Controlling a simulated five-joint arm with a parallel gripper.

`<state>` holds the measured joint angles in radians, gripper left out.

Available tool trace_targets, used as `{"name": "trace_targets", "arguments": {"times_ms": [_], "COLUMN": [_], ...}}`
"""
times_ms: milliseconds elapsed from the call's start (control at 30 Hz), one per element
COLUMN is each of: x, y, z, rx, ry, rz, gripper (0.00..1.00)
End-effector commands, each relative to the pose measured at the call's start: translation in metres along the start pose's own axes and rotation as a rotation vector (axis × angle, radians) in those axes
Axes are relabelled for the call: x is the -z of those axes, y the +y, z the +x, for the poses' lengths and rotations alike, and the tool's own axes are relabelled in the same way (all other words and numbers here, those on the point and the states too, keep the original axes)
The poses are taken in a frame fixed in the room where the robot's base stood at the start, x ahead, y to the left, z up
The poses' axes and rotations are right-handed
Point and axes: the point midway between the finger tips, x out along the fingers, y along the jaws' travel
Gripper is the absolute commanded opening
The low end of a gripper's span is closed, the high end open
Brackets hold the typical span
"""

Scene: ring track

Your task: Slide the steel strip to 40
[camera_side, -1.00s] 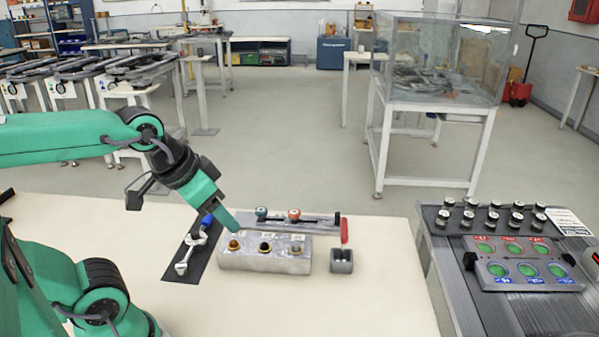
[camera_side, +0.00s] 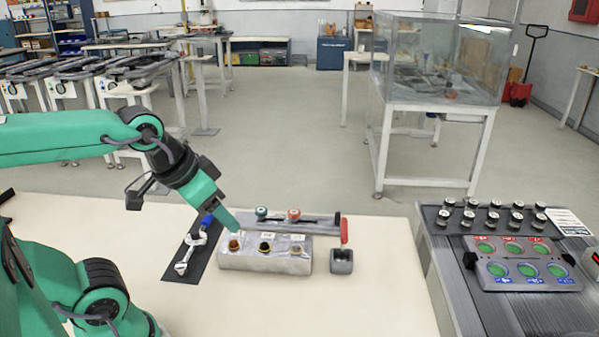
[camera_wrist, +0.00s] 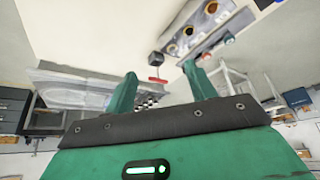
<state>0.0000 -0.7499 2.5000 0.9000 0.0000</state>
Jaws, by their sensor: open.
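A long grey metal strip or rail (camera_side: 316,228) lies behind a block on the bench in the side view; I take it as the steel strip. A teal knob (camera_side: 261,212) and a red-orange knob (camera_side: 293,214) stand along it. A dark post and a red tab (camera_side: 345,231) are at its right end; the red tab also shows in the wrist view (camera_wrist: 157,79). No number 40 is readable. My gripper (camera_side: 229,222) is open and empty, above the block's left end in the side view. In the wrist view my gripper (camera_wrist: 160,69) shows two spread green fingers.
A silver block (camera_side: 265,262) with three round wells stands in front of the strip. A small grey block (camera_side: 342,261) is to its right. A wrench (camera_side: 190,252) lies on a dark mat at left. A panel with green buttons (camera_side: 522,262) is at far right.

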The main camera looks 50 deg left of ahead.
Motion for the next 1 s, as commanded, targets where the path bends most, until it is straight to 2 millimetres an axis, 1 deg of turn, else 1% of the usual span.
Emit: {"name": "trace_targets", "arguments": {"times_ms": [467,500,567,667,767,867,1000], "x": [0.0,0.0,0.001,0.004,0.011,0.022,0.046], "y": [0.0,0.0,0.0,0.0,-0.001,-0.002,-0.003], "z": [0.0,0.0,0.0,-0.001,-0.001,-0.001,0.0], "rx": [0.0,0.0,0.0,0.001,0.002,0.003,0.008], "ry": [0.0,0.0,0.0,-0.003,-0.013,-0.027,-0.055], "rz": [0.0,0.0,-0.001,-0.007,-0.019,-0.04,-0.083], "gripper": [0.55,0.48,0.36,0.36,0.36,0.36,0.36]}}
